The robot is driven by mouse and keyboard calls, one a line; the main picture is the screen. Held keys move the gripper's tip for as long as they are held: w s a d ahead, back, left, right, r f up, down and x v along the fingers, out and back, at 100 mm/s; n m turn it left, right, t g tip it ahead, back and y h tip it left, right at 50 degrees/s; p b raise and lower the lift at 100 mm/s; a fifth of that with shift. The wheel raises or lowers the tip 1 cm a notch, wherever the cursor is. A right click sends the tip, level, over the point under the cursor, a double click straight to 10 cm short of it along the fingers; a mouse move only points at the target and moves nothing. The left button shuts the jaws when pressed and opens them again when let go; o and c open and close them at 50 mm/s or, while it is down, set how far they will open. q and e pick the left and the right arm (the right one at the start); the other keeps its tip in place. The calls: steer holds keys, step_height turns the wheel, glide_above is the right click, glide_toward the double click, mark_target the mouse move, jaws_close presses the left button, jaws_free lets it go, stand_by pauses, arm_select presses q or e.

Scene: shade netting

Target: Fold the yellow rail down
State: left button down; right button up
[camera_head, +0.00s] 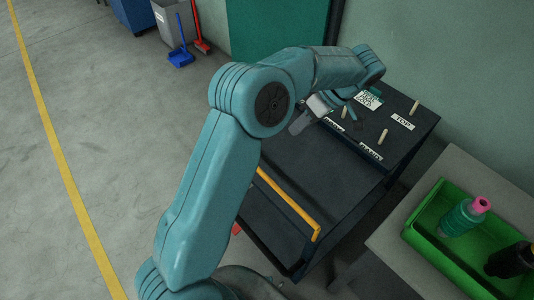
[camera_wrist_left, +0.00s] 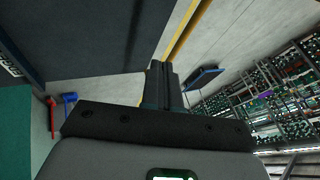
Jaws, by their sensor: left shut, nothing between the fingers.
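The yellow rail (camera_head: 290,203) is a thin bar along the near side of the dark cart (camera_head: 318,180), slanting from beside my left arm down to the right. Its far end is hidden behind my arm. My left gripper (camera_head: 299,124) hangs over the far part of the cart, apart from the visible part of the rail. Its fingers (camera_wrist_left: 163,84) are together and empty in the wrist view. A yellow strip (camera_wrist_left: 187,28) runs beyond them there; I cannot tell whether it is the rail or the floor line. My right gripper is not in view.
The cart's raised shelf carries labels and several short pegs (camera_head: 383,136). A grey table (camera_head: 384,240) with a green bin (camera_head: 417,241) holding bottles stands at the right. The floor at left is clear.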

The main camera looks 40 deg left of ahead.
arm_select(q)
steer(key=s+a+f, duration=0.4)
steer(key=s+f, duration=0.3)
steer(key=f, duration=0.2)
steer(key=shift+s+b, duration=0.3)
steer(key=shift+s, duration=0.1)
steer(key=shift+s, duration=0.1)
steer(key=shift+a+f, duration=0.1)
